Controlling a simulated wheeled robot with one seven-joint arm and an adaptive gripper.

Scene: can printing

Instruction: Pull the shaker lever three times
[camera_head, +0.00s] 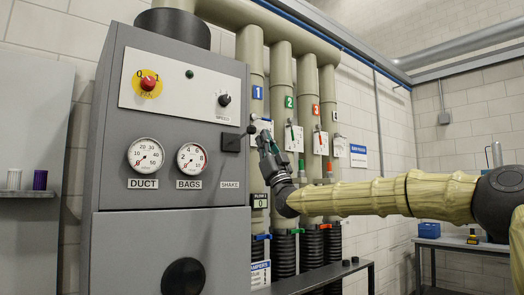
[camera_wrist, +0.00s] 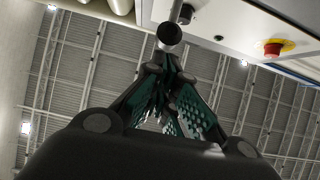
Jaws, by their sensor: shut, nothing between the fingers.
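The shaker lever shows in the wrist view as a dark round knob (camera_wrist: 169,37) on a metal rod, just beyond my fingertips. In the head view a small dark knob (camera_head: 251,129) sits at the right edge of the grey cabinet, above the SHAKE label (camera_head: 230,184); it looks like the same lever. My gripper (camera_head: 264,137) points upward just right of that knob. In the wrist view my gripper (camera_wrist: 165,72) is shut and empty, its green-padded fingers converging under the knob. I cannot tell whether they touch it.
The grey cabinet (camera_head: 165,208) carries two gauges, a red stop button (camera_head: 148,83) and a speed dial (camera_head: 224,99). Several beige vertical pipes with numbered tags stand close behind my gripper. A low dark bench (camera_head: 320,277) runs below.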

